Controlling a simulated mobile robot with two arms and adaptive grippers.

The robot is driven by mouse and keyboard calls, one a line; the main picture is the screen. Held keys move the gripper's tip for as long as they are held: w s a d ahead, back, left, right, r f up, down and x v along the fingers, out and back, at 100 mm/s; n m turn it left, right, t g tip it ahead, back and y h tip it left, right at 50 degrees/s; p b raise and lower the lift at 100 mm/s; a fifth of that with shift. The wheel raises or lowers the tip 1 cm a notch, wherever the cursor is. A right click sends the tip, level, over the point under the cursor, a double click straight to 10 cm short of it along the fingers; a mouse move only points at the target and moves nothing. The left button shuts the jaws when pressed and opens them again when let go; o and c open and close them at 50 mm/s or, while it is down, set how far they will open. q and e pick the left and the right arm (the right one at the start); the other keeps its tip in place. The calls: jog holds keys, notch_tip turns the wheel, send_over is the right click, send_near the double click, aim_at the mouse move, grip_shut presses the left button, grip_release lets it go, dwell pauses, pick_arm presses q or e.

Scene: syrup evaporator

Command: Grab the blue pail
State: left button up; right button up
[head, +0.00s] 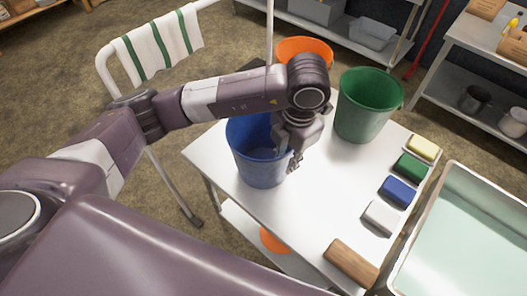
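The blue pail (258,166) stands upright on a white table (310,215), near its left edge. My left gripper (293,166) is at the pail's right side, pointing down, and covers part of its rim and wall. The fingers are small and dark here. I cannot tell whether they are open or shut, or whether they touch the pail. My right gripper is not in view.
A green pail (366,108) and an orange pail (304,47) stand behind the blue pail. Several blocks, one blue (398,191), line the table's right side. A wooden piece (351,263) lies in front. A pan (470,235) stands right. A towel rack (150,50) is at left.

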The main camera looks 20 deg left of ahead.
aim_at(283, 171)
pick_arm(q)
jog(key=f, duration=0.1)
jog(key=f+p, duration=0.1)
jog(key=f, duration=0.1)
jog(key=w+f+p, duration=0.1)
jog(key=shift+a+f, duration=0.25)
jog(key=shift+a, duration=0.1)
jog(key=shift+f, duration=0.35)
jog(key=shift+c, duration=0.3)
grip_shut()
